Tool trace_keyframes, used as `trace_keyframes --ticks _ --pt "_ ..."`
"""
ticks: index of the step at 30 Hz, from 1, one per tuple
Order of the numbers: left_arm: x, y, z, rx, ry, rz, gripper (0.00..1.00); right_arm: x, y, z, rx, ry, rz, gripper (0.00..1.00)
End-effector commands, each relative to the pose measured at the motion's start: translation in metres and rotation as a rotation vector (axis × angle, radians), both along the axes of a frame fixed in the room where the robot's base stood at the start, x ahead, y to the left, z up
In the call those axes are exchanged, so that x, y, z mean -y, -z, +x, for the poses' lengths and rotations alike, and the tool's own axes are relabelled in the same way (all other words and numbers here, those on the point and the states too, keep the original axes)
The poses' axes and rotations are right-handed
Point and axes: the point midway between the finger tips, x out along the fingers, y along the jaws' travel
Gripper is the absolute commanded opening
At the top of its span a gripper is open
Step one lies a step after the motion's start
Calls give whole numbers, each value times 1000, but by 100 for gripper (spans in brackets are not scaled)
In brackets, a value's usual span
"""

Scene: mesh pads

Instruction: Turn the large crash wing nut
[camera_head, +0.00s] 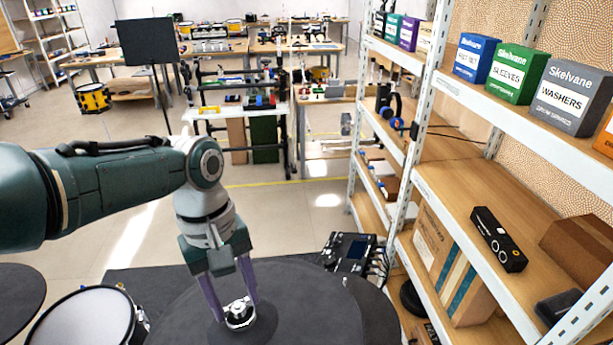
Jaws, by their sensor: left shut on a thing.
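The large crash cymbal shows as a dark grey mesh pad (300,312) at the bottom middle of the head view. A silvery wing nut (240,313) sits at the pad's raised centre. My left arm comes in from the left and bends down over the pad. My left gripper (238,306) points down with its two purple fingers on either side of the wing nut, shut on it. The fingertips partly hide the nut, so its exact angle is hard to tell. My right gripper is not in view.
A white drum head (82,322) and another dark pad (18,297) lie at the lower left. A drum module with cables (348,252) stands behind the pad. A shelf unit (470,190) with boxes fills the right side. Open floor (120,220) lies beyond my left arm.

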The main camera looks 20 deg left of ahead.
Motion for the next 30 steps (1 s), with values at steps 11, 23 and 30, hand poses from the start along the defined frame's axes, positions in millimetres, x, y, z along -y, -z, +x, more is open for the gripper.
trace_keyframes --ticks 11,23,30 --pt "-1 0 1 1 1 2 82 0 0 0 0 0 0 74" --pt "-3 -19 1 2 2 1 82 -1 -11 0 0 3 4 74" --pt "-10 -62 5 6 1 1 82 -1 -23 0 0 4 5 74"
